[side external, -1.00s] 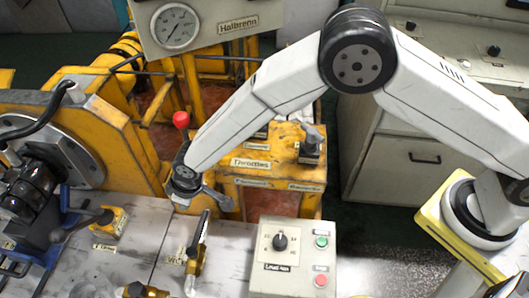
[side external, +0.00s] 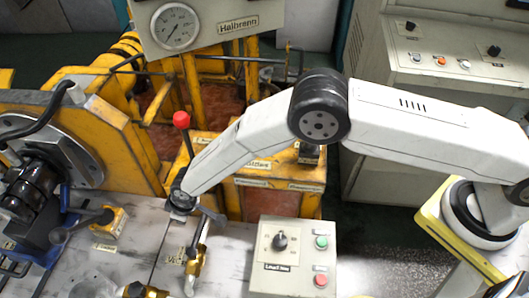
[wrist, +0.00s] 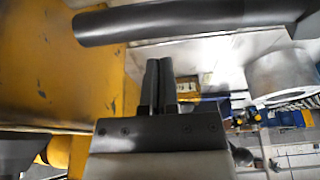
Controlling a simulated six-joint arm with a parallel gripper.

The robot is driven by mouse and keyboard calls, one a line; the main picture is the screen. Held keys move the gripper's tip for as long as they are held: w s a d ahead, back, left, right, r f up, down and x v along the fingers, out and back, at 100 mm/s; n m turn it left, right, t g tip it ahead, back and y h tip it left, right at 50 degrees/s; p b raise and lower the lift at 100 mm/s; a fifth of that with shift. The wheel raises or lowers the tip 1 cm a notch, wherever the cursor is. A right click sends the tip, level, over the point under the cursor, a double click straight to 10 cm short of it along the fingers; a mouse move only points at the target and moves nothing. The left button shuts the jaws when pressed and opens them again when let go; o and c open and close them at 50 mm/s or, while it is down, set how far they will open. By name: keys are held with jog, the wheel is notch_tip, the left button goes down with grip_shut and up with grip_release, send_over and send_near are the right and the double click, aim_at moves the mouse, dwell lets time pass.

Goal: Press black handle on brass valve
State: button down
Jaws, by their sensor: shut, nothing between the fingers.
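A brass valve (side external: 196,266) stands on the light bench in the side view. Its black handle (side external: 201,236) slants up from it, with its upper end close to my gripper. My gripper (side external: 213,216) is over the bench, beside or above that upper end; I cannot tell whether they touch. In the wrist view the two dark fingers of my gripper (wrist: 159,82) are together and empty. A thick dark bar crosses the top of that view past the fingertips; I cannot tell whether it is the handle.
A grey control box (side external: 291,257) with a knob and buttons stands right of the valve. A red-knobbed lever (side external: 181,119) rises behind my wrist. Another black lever on a yellow block (side external: 113,222) is to the left. Yellow machine frames stand behind.

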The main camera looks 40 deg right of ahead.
aim_at(199, 232)
jog(key=shift+s+d+r, duration=0.15)
jog(key=shift+s+d, duration=0.5)
jog(key=shift+s, duration=0.05)
jog(key=shift+s+d+r, duration=0.15)
jog(key=shift+s+d, duration=0.5)
jog(key=shift+s, duration=0.05)
